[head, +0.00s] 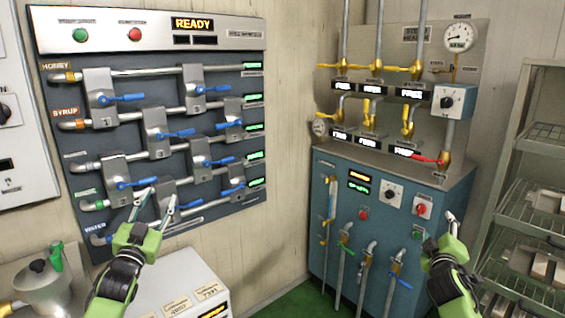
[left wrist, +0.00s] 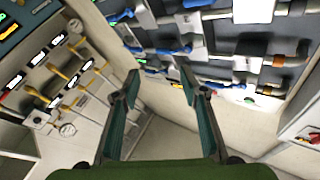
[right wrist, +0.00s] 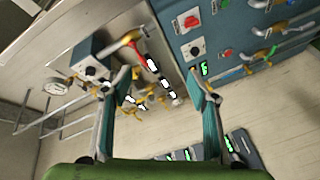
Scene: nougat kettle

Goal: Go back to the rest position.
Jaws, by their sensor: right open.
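My left gripper (head: 154,207) is in front of the lower part of the dark valve panel (head: 215,215) in the head view. Its fingers are apart with nothing between them, and in the left wrist view the open fingers (left wrist: 158,80) show pale wall between them. Whether a finger touches a blue valve handle I cannot tell. My right gripper (head: 441,228) is in front of the right side of the blue kettle cabinet (head: 330,215). In the right wrist view its fingers (right wrist: 163,82) are spread and empty.
A wire shelf rack (head: 545,180) with trays stands at the right. A white box (head: 185,285) with labels and a metal pot (head: 40,285) are low at the left. Pipes with coloured handles stick out from the cabinet front. Green floor (head: 305,303) shows between.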

